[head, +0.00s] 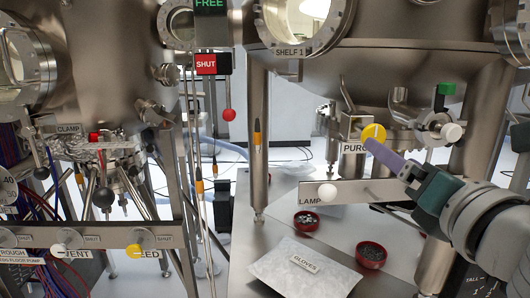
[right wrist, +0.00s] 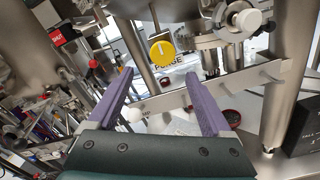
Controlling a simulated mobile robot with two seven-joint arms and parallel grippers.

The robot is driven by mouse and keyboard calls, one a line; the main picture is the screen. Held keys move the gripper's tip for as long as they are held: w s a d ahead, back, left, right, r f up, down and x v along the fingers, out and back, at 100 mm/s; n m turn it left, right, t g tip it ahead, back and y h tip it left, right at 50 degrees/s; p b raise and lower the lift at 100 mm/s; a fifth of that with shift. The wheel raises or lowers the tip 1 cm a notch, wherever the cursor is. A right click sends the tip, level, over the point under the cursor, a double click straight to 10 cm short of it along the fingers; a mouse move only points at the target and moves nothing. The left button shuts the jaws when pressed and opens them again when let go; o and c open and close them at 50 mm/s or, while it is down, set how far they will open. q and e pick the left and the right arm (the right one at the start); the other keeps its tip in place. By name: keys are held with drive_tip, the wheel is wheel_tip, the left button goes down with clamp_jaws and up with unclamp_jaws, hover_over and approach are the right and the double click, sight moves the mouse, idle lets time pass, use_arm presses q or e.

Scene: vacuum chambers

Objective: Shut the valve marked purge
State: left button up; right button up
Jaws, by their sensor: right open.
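The purge valve is a round yellow knob (head: 374,134) on the front of a steel plate under the right chamber. The label below it (head: 355,148) reads "PURG", and its end is hidden by my gripper. In the right wrist view the yellow knob (right wrist: 162,53) has a short, roughly upright mark on its face. It appears above and between my fingertips, with no contact visible. My right gripper (right wrist: 160,85) is open and empty, its purple fingers apart. In the head view, its fingertip (head: 374,146) overlaps the knob's lower edge. My left gripper is not in view.
A rail with a white knob (head: 327,192) runs below the purge knob. Another white knob (head: 451,132) sits to its right. Red bowls (head: 371,255) and a gloves packet (head: 302,270) lie on the table below. Vent and feed knobs (head: 134,251) are at lower left.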

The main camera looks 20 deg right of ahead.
sight(368, 133)
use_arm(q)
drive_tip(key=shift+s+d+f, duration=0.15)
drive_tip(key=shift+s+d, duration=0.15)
use_arm(e)
drive_tip(key=shift+d+x, duration=0.15)
drive_tip(key=shift+x, duration=2.15)
drive_tip(key=shift+d+x, duration=0.1)
drive_tip(key=shift+x, duration=2.25)
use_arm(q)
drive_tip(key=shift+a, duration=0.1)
use_arm(e)
drive_tip(key=shift+s, duration=0.1)
drive_tip(key=shift+c, duration=0.3)
clamp_jaws()
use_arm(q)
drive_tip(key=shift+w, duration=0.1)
